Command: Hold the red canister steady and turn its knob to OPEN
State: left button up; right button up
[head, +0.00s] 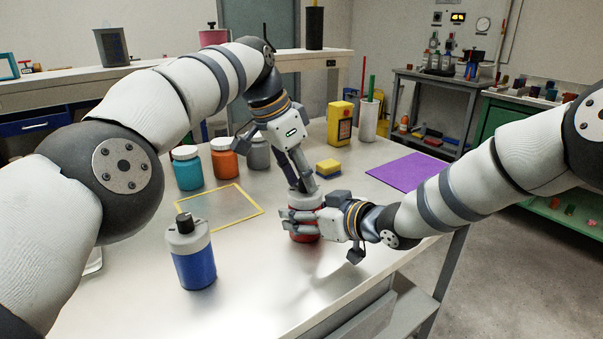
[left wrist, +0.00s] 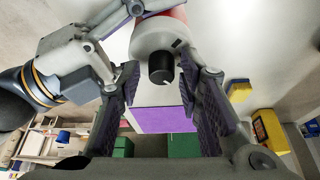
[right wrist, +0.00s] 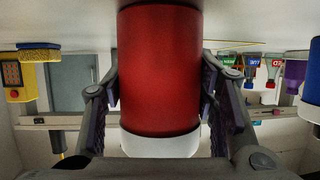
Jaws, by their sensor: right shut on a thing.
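The red canister (head: 304,238) stands on the metal table, mostly hidden by my grippers in the head view. Its red body fills the middle of the right wrist view (right wrist: 160,70), with a pale lid end below it in that picture. My right gripper (head: 292,222) is shut around the body from the side. The black knob (left wrist: 161,68) sits on the pale top in the left wrist view. My left gripper (head: 301,184) points down from above with its fingers apart. The knob lies between the fingers in view, with gaps on both sides. I cannot read any OPEN mark.
A blue canister (head: 194,268) with a black knob stands front left. Teal (head: 188,173), orange (head: 224,164) and grey (head: 258,155) jars stand behind a yellow-edged panel (head: 222,200).

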pick_arm(q)
jog(key=v, duration=0.7)
jog(key=shift+r, duration=0.25)
jog(key=shift+s, duration=0.1)
